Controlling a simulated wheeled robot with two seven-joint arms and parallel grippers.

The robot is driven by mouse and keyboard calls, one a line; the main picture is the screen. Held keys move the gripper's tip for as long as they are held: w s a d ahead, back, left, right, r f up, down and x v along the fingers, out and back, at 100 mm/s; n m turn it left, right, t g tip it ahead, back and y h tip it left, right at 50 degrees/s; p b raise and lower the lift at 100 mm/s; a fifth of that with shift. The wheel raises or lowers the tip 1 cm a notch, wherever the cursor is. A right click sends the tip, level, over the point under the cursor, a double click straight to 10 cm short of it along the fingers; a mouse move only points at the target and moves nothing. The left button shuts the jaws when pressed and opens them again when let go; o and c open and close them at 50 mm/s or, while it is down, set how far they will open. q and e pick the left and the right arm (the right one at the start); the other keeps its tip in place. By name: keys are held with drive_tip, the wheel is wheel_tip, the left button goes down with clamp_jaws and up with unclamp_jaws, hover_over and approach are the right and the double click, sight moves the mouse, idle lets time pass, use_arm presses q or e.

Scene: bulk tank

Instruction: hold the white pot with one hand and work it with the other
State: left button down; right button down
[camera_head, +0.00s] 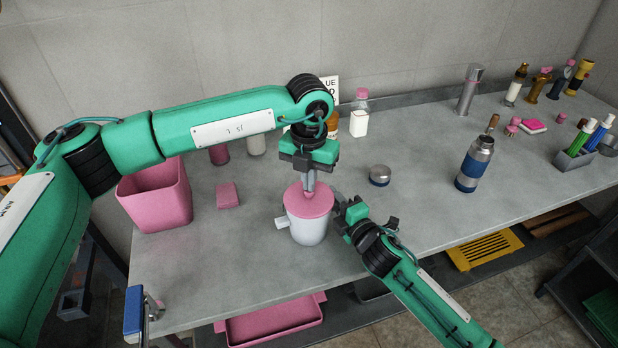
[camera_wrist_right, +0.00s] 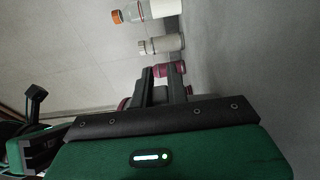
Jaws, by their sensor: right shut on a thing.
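The white pot (camera_head: 308,232) stands upright near the front edge of the grey table, with a pink lid (camera_head: 309,202) on top and a short white stub on its left side. My left gripper (camera_head: 309,184) points straight down at the middle of the lid; whether its fingers are apart or closed there is too small to tell. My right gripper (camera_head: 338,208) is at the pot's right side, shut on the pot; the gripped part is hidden. In the right wrist view, my right gripper's dark fingers (camera_wrist_right: 166,86) show, and the pot is mostly hidden.
A pink bin (camera_head: 155,198) and pink block (camera_head: 228,195) stand to the left. A round metal-sided lid (camera_head: 380,175) and a blue-banded flask (camera_head: 475,163) stand to the right. Several bottles line the back, including a pink-capped one (camera_head: 360,115).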

drive_tip(key=shift+f, duration=0.1)
use_arm(q)
drive_tip(key=shift+r, duration=3.5)
use_arm(e)
drive_tip(key=c, duration=1.3)
unclamp_jaws()
